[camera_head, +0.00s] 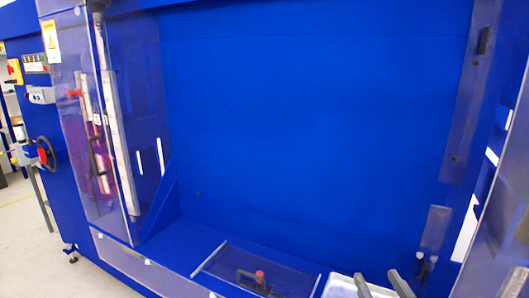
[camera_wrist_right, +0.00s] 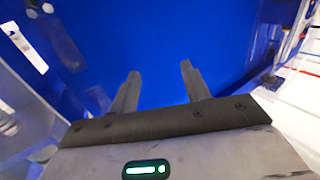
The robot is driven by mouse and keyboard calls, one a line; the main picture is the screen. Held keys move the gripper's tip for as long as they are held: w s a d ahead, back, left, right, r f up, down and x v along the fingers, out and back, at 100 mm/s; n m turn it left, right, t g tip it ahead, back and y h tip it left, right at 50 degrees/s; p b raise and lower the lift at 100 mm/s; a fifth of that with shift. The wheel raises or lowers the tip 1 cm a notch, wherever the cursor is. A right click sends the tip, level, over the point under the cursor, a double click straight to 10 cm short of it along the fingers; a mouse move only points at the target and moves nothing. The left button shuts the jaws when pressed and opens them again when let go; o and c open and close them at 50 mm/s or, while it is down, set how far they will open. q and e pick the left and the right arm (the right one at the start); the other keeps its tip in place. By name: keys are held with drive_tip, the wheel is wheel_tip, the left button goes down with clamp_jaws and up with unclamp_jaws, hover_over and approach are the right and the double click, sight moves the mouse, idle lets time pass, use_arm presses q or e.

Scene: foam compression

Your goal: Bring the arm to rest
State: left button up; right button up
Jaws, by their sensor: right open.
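My right gripper (camera_head: 377,280) shows at the bottom right of the head view, in front of the blue machine (camera_head: 310,110). Its two grey fingers stand apart with nothing between them. In the right wrist view, the same gripper (camera_wrist_right: 158,85) has both fingers spread, with only blue panel behind them. My left gripper is in neither view.
A clear guard (camera_head: 110,130) stands at the left of the blue bay. A hatch with a dark handle (camera_head: 255,280) lies at the bay's floor. Clear panels edge the right side. A handwheel (camera_head: 46,154) is at the far left. The bay's middle is empty.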

drive_tip(key=s+a+f+n+g, duration=0.1)
drive_tip(key=s+f+g, duration=0.3)
drive_tip(key=f, duration=1)
drive_tip(key=s+a+f+n+g+y, duration=0.1)
drive_tip(key=s+f+g, duration=0.3)
drive_tip(key=s+f, duration=0.6)
wheel_tip(320, 180, down, 4)
drive_tip(key=shift+a+r+y, duration=0.1)
drive_tip(key=shift+a+y, duration=0.2)
drive_tip(key=shift+a, duration=0.45)
